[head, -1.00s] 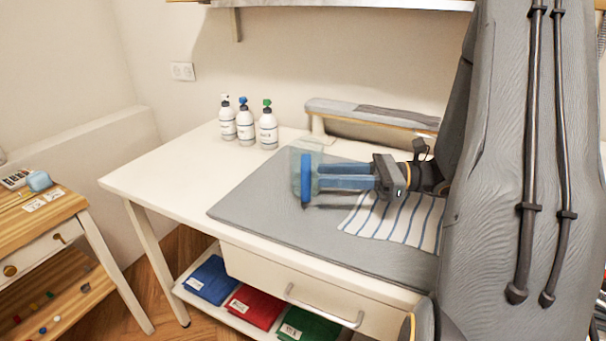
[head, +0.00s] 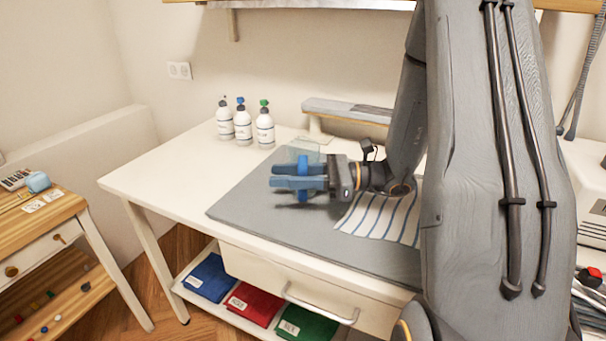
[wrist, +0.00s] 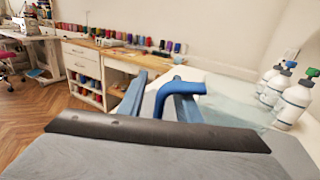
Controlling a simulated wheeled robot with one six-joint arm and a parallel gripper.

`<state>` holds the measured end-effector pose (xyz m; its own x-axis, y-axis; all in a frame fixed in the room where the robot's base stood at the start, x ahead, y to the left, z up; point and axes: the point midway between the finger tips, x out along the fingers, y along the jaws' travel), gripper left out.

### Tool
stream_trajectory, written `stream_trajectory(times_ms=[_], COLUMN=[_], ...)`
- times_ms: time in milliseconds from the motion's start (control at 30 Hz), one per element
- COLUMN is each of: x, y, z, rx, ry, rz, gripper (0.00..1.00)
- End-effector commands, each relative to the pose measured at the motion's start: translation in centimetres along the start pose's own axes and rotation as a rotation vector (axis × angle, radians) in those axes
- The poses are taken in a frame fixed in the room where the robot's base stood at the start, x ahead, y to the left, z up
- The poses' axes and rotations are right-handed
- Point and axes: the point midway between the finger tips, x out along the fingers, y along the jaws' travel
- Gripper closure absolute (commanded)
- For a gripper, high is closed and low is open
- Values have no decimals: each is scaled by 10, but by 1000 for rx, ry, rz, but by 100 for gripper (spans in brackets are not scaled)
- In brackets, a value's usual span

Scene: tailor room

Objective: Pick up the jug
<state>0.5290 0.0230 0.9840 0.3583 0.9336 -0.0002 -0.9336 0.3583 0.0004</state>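The jug (head: 308,149) has a see-through body and a blue handle (head: 303,163). It stands on the grey mat on the white table, partly hidden by my gripper. My gripper (head: 278,176) is level, its blue fingers pointing left across the handle side. In the wrist view, the jug's clear body (wrist: 238,108) is right of the fingers. The bent blue handle (wrist: 185,86) reaches between the fingers (wrist: 158,86), close to the right one. A gap shows between the left finger and the handle, so the gripper looks open. Contact with the right finger is unclear.
Several pump bottles (head: 243,126) stand behind, to the left. A striped cloth (head: 380,220) lies on the grey mat (head: 260,215) under my wrist. A padded board (head: 345,110) stands at the back. The white table's left part (head: 165,178) is clear.

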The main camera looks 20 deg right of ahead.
Motion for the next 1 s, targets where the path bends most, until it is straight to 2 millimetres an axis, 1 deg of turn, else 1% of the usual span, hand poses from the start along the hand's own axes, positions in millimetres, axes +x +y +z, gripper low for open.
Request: stream_trajectory(times_ms=[67, 100, 267, 300, 767, 1000], x=[0, 0, 0, 0, 0, 0], y=[0, 0, 0, 0, 0, 0], z=[0, 0, 0, 0, 1, 11], rx=[0, 0, 0, 0, -2, -4], ry=[0, 0, 0, 0, -1, -1], rz=[0, 0, 0, 0, 0, 0], gripper=[69, 70, 97, 100, 100, 100])
